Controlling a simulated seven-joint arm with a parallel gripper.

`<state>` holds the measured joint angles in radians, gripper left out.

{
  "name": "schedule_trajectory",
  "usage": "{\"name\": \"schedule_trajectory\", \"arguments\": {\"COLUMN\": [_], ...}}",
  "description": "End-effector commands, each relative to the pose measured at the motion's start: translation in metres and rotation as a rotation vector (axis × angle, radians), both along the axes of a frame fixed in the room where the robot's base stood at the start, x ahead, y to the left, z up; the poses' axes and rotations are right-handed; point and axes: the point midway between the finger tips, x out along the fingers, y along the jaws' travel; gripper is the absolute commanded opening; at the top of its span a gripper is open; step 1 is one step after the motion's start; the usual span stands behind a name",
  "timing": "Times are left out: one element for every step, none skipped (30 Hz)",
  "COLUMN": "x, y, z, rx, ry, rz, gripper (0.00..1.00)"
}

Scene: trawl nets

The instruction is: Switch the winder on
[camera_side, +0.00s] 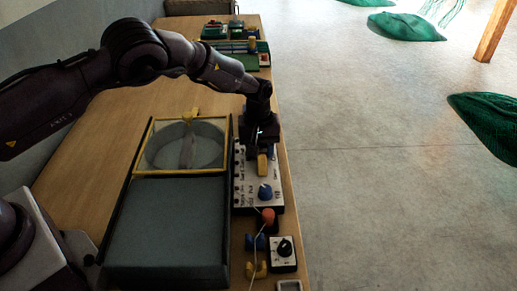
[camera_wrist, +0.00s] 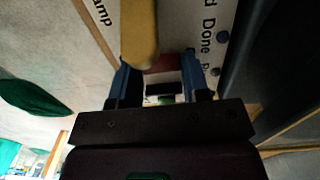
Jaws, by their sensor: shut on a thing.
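The white control panel (camera_side: 245,205) lies along the right edge of the table, beside the grey unit. It carries a blue knob (camera_side: 265,193), a yellow lever (camera_side: 263,165) and a row of small dark lights with printed labels. "Done" and the end of a word, "amp", can be read in the wrist view (camera_wrist: 183,22). My gripper (camera_side: 260,143) is down at the far part of the panel, just beyond the yellow lever. In the wrist view its blue fingers (camera_wrist: 160,84) are closed on a small red and white part (camera_wrist: 163,68), mostly hidden. The yellow lever (camera_wrist: 138,32) stands close beside the fingers.
The grey unit (camera_side: 168,232) with a yellow-framed clear window (camera_side: 184,146) stands left of the panel. An orange-red knob (camera_side: 268,215) with a cord and a small white dial box (camera_side: 283,252) are nearer. Colourful items (camera_side: 236,48) stand at the far end. Green nets lie on the floor.

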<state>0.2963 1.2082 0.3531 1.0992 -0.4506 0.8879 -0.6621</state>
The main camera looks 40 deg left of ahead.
Motion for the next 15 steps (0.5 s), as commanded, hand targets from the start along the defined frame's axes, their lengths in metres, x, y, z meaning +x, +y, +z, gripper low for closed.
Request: {"name": "schedule_trajectory", "arguments": {"x": [0.0014, 0.0018, 0.0021, 0.0023, 0.0026, 0.0028, 0.0028, 0.003, 0.003, 0.0028, 0.0028, 0.0027, 0.0027, 0.0025, 0.0025], "y": [-0.0023, -0.0025, -0.0026, -0.003, -0.0031, -0.0035, -0.0037, -0.0037, -0.0038, -0.004, -0.0039, -0.004, -0.004, -0.004, -0.004], "z": [-0.0008, -0.0007, -0.0008, -0.0009, -0.0007, -0.0009, -0.0007, -0.0004, -0.0003, -0.0003, -0.0003, -0.0002, -0.0001, -0.0001, 0.0], "rx": [0.026, 0.042, 0.062, 0.073, 0.085, 0.097, 0.105, 0.112, 0.12, 0.123, 0.127, 0.129, 0.129, 0.129, 0.129], "ry": [0.025, 0.04, 0.059, 0.071, 0.082, 0.095, 0.104, 0.11, 0.117, 0.122, 0.124, 0.126, 0.127, 0.127, 0.127], "rz": [-0.007, -0.005, -0.005, -0.005, -0.004, -0.004, -0.004, -0.003, -0.003, -0.003, -0.002, -0.001, -0.001, -0.001, -0.001], "gripper": [0.19, 0.19, 0.19, 0.19, 0.19, 0.19, 0.19, 0.19, 0.19, 0.19, 0.19, 0.19, 0.19, 0.19, 0.19]}}
